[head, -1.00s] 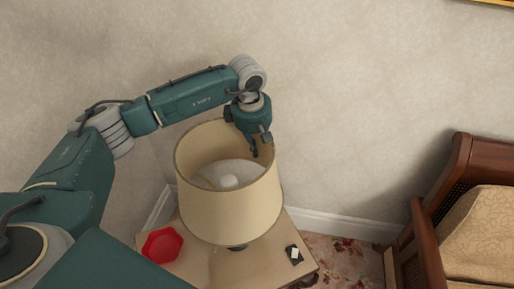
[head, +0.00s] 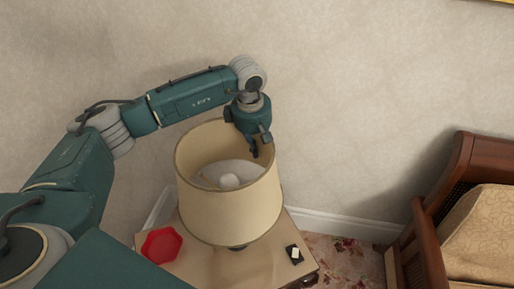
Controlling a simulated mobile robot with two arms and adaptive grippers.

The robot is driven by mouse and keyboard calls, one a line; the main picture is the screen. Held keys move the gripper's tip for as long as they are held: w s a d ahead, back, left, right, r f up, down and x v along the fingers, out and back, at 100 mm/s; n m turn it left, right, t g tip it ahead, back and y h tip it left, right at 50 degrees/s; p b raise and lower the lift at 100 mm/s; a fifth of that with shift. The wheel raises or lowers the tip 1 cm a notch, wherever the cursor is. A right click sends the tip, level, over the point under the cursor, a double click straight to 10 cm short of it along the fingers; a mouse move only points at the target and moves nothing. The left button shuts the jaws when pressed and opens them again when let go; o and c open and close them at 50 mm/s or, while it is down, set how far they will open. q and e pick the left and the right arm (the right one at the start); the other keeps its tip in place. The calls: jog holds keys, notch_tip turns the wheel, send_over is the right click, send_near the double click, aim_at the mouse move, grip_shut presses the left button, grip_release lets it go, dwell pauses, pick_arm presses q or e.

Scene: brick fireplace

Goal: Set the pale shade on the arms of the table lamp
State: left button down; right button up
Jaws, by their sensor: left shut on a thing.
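The pale shade (head: 232,212) is upright in the head view, around the upper part of the table lamp. Through its open top I see the lamp's white bulb (head: 229,181) and a pale rounded part around it. A dark bit of the lamp base (head: 237,247) shows under the shade's lower edge. The lamp's arms are hard to make out, and I cannot tell whether the shade rests on them. My left gripper (head: 254,150) points down at the shade's far right rim and is shut on the shade. My right gripper is not in view.
The lamp stands on a small wooden table (head: 215,266). A red octagonal dish (head: 162,245) lies left of it, and a small black-and-white item (head: 294,254) lies right. A wall (head: 350,90) is close behind.

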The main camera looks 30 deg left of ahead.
aim_at(255, 137)
pick_arm(q)
jog(key=shift+f+b, duration=0.3)
jog(key=shift+f, duration=0.1)
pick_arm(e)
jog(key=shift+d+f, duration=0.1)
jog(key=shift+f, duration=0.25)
pick_arm(q)
jog(key=shift+b, duration=0.3)
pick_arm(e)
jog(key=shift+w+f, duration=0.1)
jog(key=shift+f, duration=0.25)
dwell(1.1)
pick_arm(q)
jog(key=shift+f+b, duration=0.3)
jog(key=shift+b, duration=0.05)
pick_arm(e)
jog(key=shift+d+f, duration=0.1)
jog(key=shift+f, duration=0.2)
pick_arm(q)
jog(key=c, duration=1.8)
grip_release()
jog(key=r, duration=0.2)
jog(key=s+r, duration=0.1)
jog(key=r, duration=0.5)
jog(key=shift+s+a, duration=0.15)
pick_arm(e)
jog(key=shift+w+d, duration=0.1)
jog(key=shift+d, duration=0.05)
